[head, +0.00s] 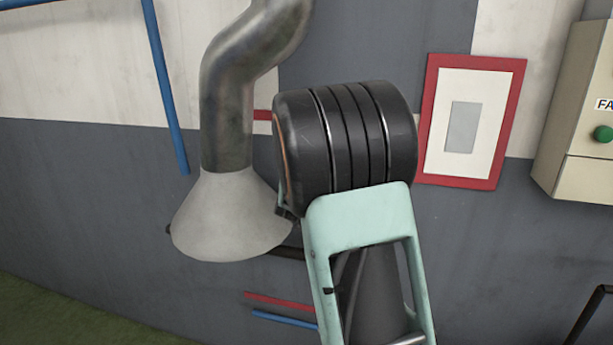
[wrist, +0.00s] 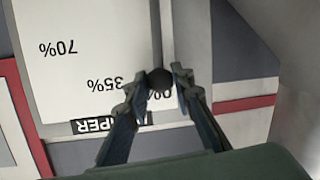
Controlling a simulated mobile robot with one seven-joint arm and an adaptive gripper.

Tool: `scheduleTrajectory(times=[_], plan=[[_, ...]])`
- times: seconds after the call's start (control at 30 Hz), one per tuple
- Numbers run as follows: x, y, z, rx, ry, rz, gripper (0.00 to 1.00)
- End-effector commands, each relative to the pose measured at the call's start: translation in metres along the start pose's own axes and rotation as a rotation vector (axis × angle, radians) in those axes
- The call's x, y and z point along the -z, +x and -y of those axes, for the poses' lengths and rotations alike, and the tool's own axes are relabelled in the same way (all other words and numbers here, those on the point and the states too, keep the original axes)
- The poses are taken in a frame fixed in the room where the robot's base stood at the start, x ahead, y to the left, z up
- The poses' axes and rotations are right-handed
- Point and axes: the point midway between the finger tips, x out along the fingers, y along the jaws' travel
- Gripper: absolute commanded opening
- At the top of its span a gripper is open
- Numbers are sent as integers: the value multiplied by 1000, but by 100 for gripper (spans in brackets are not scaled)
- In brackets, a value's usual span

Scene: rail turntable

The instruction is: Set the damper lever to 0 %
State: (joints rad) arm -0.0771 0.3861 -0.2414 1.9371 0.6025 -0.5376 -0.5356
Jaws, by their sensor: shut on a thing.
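In the wrist view, the damper panel (wrist: 85,75) is a white plate with upside-down labels 70 %, 35 % and 0 %, and a partly covered black name strip. The lever's round dark knob (wrist: 159,79) sits between the fingertips of my gripper (wrist: 160,81), which is shut on it. The knob appears right beside the 0 % label, which is partly covered by the knob and a finger. The lever's shaft is hidden, so its exact angle cannot be told. In the head view, my arm hides the gripper and the lever.
The head view shows a metal duct (head: 228,110) with a flared grey hood (head: 228,222) left of my arm. A red-framed sheet (head: 432,125) hangs on the wall to the right. A beige box (head: 578,110) with a green button (head: 602,133) is at the far right.

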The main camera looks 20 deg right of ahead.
Motion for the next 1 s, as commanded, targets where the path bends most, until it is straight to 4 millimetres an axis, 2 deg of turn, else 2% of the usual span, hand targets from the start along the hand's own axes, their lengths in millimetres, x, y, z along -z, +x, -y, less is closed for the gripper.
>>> scheduleTrajectory(times=[0.8, 0.83, 1.0], plan=[[2, 3, -5, -6, -39, 4, 0], [2, 3, -4, -6, -39, 4, 23], [1, 3, -5, -6, -38, 5, 39]])
